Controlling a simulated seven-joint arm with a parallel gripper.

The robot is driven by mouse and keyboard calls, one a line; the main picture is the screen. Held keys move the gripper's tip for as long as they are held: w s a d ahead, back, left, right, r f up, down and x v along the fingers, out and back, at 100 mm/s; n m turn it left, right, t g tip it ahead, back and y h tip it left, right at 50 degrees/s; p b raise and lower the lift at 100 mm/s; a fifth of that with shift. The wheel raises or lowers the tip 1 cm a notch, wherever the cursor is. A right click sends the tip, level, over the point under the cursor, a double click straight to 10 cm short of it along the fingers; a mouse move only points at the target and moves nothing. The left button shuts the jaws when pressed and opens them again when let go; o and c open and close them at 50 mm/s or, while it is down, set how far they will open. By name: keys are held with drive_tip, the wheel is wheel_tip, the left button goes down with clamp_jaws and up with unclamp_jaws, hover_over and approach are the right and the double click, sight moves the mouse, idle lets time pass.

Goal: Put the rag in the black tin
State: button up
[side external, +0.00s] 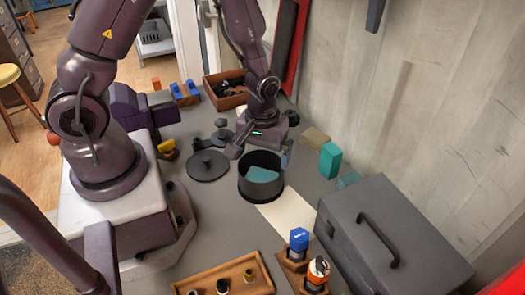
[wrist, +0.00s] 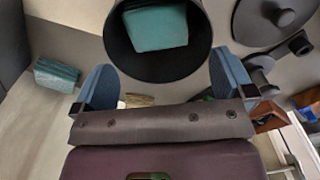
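The black tin (side external: 260,188) stands open on the grey bench. It also shows at the top of the wrist view (wrist: 120,45). A teal, folded-looking piece, which looks like the rag (side external: 262,174), lies inside the tin; in the wrist view the rag (wrist: 158,27) sits within the rim. My gripper (side external: 260,155) is just above the tin's far rim. In the wrist view my gripper (wrist: 162,75) has its two blue-padded fingers wide apart, with nothing between them. Its fingers are clear of the rag.
A round black lid (side external: 208,166) lies left of the tin. A teal block (side external: 330,160) stands to the right, near a large grey toolbox (side external: 390,235). A wooden tray (side external: 228,275) and blue and orange items (side external: 299,239) are in front. A wooden box (side external: 226,90) is behind.

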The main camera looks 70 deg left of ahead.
idle(0.4)
wheel_tip(320, 180, up, 7)
idle(0.4)
wheel_tip(320, 180, up, 9)
drive_tip(key=m, duration=0.7)
hover_over(260, 174)
drive_tip(key=s+d, duration=0.1)
drive_tip(key=s, duration=0.3)
drive_tip(key=s+r+m+t, duration=0.1)
drive_tip(key=s+r+t, duration=0.1)
drive_tip(key=r, duration=0.4)
drive_tip(key=s+r+m+t, duration=0.1)
drive_tip(key=s+r+t, duration=0.2)
drive_tip(key=r, duration=0.2)
drive_tip(key=shift+d+r+t, duration=0.15)
drive_tip(key=shift+r+t, duration=0.15)
drive_tip(key=shift+r, duration=0.05)
